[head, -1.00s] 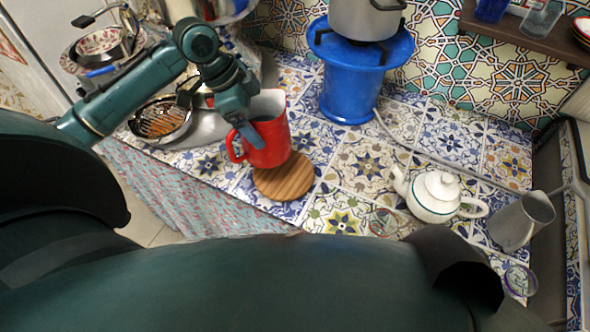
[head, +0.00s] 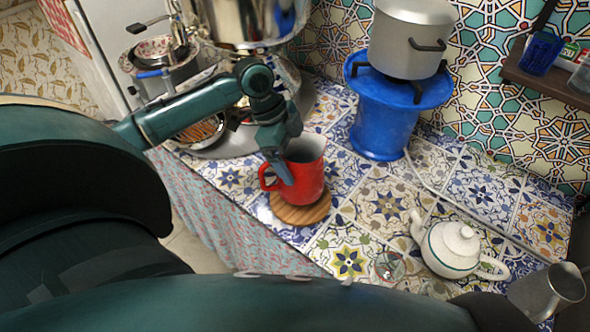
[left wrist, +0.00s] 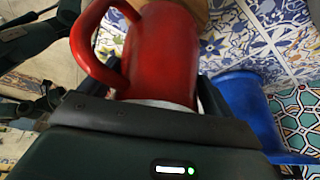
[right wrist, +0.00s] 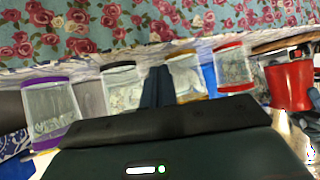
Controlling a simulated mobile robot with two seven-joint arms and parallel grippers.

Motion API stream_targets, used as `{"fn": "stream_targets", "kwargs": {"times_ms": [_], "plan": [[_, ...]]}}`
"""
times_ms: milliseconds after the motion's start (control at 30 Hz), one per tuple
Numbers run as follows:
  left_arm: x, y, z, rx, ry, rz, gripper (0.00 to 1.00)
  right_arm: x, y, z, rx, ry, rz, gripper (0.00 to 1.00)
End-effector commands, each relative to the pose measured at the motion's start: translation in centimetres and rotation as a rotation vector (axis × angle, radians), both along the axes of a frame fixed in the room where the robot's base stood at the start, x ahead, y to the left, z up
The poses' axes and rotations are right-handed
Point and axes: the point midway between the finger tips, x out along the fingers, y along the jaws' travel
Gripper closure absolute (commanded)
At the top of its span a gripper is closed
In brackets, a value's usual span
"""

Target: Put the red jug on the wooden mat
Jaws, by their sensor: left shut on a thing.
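The red jug (head: 310,178) is upright over the round wooden mat (head: 298,217) in the head view. Its base overlaps the mat, but I cannot tell whether it touches. My left gripper (head: 284,168) is shut on the jug near its rim on the handle side. In the left wrist view the jug (left wrist: 165,50) fills the middle, with its handle to the left and a bit of the mat (left wrist: 197,8) beyond it. My right gripper (right wrist: 158,87) shows in the right wrist view with its fingers together and nothing visible between them.
A blue stand (head: 385,125) bears a grey pot (head: 410,40) behind the jug. A white teapot (head: 452,247) and a metal pitcher (head: 548,290) stand to the right. A small glass (head: 390,267) is in front of the teapot. Several jars (right wrist: 122,88) show in the right wrist view.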

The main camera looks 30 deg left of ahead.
Motion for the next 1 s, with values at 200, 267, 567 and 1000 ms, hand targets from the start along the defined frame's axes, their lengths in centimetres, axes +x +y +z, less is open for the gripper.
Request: {"fn": "stream_targets", "kwargs": {"times_ms": [200, 267, 567, 1000], "plan": [[0.1, 0.0, -1.2, -0.003, -0.005, 0.002, 0.63, -0.2, 0.0, -0.2, -0.001, 0.006, 0.000, 1.00], [0.0, -0.1, -1.9, -0.003, -0.003, 0.001, 0.63, -0.2, 0.0, -0.2, -0.002, 0.007, 0.000, 1.00], [0.1, 0.0, -4.2, -0.002, -0.007, 0.000, 0.63, 0.0, 0.0, -0.1, -0.002, 0.002, 0.000, 1.00], [0.0, 0.0, -4.6, 0.001, -0.002, 0.001, 0.00, 0.4, -0.1, 0.1, -0.003, -0.006, -0.001, 1.00]]}}
